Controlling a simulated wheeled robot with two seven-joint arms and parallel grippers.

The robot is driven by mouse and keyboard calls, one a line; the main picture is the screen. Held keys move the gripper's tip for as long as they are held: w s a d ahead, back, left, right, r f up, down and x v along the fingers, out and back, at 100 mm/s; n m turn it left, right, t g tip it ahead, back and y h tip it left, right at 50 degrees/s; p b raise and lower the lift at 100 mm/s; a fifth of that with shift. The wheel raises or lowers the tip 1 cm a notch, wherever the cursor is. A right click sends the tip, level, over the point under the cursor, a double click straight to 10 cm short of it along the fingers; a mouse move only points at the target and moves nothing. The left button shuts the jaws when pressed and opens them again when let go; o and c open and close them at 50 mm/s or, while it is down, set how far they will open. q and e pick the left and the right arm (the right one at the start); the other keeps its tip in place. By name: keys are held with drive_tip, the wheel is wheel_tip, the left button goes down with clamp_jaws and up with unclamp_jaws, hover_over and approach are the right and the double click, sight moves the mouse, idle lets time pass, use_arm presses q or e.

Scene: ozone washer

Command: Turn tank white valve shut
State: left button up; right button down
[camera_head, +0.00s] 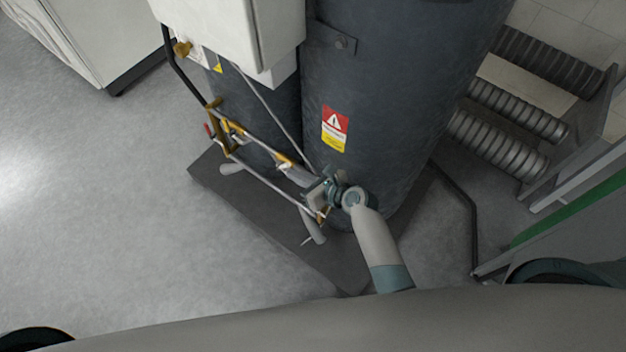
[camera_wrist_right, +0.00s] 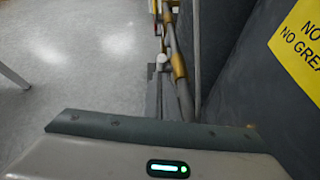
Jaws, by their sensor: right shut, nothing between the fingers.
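Two dark grey tanks (camera_head: 395,95) stand upright on a dark base plate. Grey and brass pipework (camera_head: 262,178) runs along their left side. A small white fitting (camera_head: 284,166), perhaps the white valve, sits on this pipework just up and left of my right gripper. In the right wrist view a white knob-like piece (camera_wrist_right: 161,60) shows on the pipes; I cannot tell how far it is turned. My right gripper (camera_head: 318,197) is shut and empty beside the lower end of the pipework. Whether it touches the pipe is unclear. My left gripper is out of view.
A white box (camera_head: 235,30) is mounted on the tanks above the pipes. A small red handle (camera_head: 208,129) is at the pipework's left. Ribbed grey hoses (camera_head: 505,108) and a green-edged frame are at right. The floor at left is clear.

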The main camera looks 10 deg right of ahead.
drive_tip(key=v, duration=1.7)
drive_tip(key=shift+d, duration=0.1)
